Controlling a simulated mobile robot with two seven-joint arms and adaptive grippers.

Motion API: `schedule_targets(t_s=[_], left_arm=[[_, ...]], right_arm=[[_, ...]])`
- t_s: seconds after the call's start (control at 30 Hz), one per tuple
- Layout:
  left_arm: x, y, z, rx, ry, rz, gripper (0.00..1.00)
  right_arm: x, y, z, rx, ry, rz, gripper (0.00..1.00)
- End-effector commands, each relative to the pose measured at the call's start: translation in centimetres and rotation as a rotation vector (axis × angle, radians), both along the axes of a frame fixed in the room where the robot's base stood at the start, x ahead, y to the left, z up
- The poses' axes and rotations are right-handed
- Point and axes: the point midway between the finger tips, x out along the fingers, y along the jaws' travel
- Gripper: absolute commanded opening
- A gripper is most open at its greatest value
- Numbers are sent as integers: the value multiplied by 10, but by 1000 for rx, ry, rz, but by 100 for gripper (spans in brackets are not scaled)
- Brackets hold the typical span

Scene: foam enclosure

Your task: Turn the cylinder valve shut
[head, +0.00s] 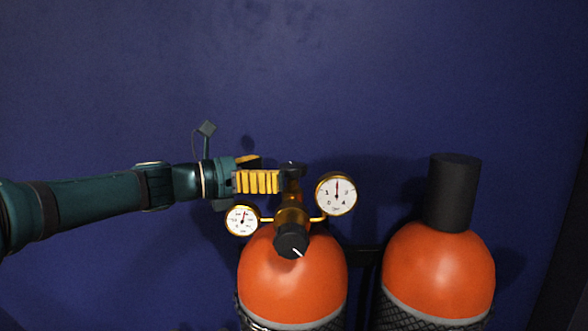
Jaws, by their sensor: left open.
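The left orange cylinder (291,277) stands upright with a brass valve body (291,216) on its top. A dark valve top (290,170) rises above the brass. A black knob (291,241) with a white mark faces me in front of it. My left gripper (267,170), with yellow finger pads, reaches in from the left at the height of the dark top. It is open, its near finger just left of or partly in front of that top. I cannot tell whether they touch. The far finger is partly hidden. My right gripper is out of view.
Two round gauges flank the valve: a smaller left gauge (242,220) and a larger right gauge (336,194). A second orange cylinder (438,272) with a tall black cap (454,191) stands to the right. A dark blue wall (400,70) is behind. The space above is clear.

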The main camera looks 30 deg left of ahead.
Motion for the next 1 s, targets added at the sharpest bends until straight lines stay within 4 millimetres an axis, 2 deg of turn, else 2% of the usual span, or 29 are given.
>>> schedule_targets(t_s=[0.1,0.3,0.73,0.87,0.9,0.93,1.0], left_arm=[[17,-14,-1,1,0,-2,89],[35,-28,-1,1,1,1,89],[41,-33,0,0,0,2,88],[41,-33,0,0,0,2,42],[41,-33,0,0,0,2,28],[41,-33,0,0,0,2,20],[41,-33,0,0,0,2,20]], right_arm=[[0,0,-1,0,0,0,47],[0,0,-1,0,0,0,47],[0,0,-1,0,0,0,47],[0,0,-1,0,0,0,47],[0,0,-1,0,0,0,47],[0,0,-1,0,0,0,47],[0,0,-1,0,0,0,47]])
